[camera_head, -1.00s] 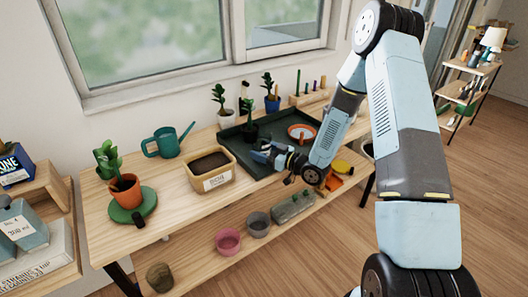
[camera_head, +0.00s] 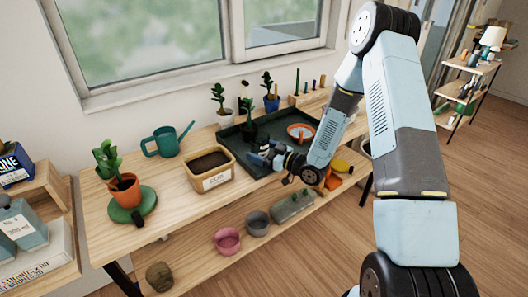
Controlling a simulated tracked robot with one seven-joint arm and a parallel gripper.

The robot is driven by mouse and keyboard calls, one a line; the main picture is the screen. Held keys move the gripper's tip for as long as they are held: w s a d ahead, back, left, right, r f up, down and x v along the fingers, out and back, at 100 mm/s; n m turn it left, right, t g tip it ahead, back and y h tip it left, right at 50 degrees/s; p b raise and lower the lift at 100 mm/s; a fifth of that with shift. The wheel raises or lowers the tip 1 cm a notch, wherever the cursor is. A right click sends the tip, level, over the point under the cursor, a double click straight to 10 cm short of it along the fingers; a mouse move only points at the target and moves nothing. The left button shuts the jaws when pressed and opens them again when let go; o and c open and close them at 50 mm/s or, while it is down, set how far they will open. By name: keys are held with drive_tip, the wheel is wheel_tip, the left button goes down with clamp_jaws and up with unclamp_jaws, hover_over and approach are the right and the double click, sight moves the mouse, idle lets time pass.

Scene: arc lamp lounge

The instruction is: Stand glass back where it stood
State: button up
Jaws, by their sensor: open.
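I cannot make out a glass anywhere in the head view. My gripper (camera_head: 256,156) is open, low over the front left part of a dark green tray (camera_head: 288,119) on the wooden bench (camera_head: 172,200). A small dark plant (camera_head: 249,130) stands in the tray just behind my gripper. The jaws are small and partly hidden, and I cannot tell whether they touch anything. An orange and white round dish (camera_head: 300,131) lies in the tray to the right.
A soil box (camera_head: 212,180) stands left of my gripper, with a teal watering can (camera_head: 165,142) behind it. A potted plant (camera_head: 125,188) stands on a green saucer at the left. Small plants line the window side. The lower shelf holds pots (camera_head: 227,240).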

drive_tip(key=v, duration=1.2)
drive_tip(key=w+d+r+h, duration=0.5)
drive_tip(key=d+r+h, duration=0.1)
drive_tip(key=r+h, duration=0.2)
drive_tip(key=s+d+r+m+h, duration=0.2)
drive_tip(key=d+r+h, duration=0.1)
drive_tip(key=r, duration=0.3)
drive_tip(key=s+d+r+m+h, duration=0.2)
drive_tip(key=s+d+r+h, duration=0.1)
drive_tip(key=r, duration=0.3)
drive_tip(key=s+r+m+g, duration=0.2)
drive_tip(key=s+r, duration=0.3)
drive_tip(key=s, duration=0.8)
drive_tip(key=s+r+m+g+h, duration=0.1)
drive_tip(key=s+r+m, duration=0.4)
drive_tip(key=s, duration=0.9)
drive_tip(key=shift+s+r+g, duration=0.3)
drive_tip(key=shift+r+g, duration=0.3)
drive_tip(key=shift+r, duration=0.15)
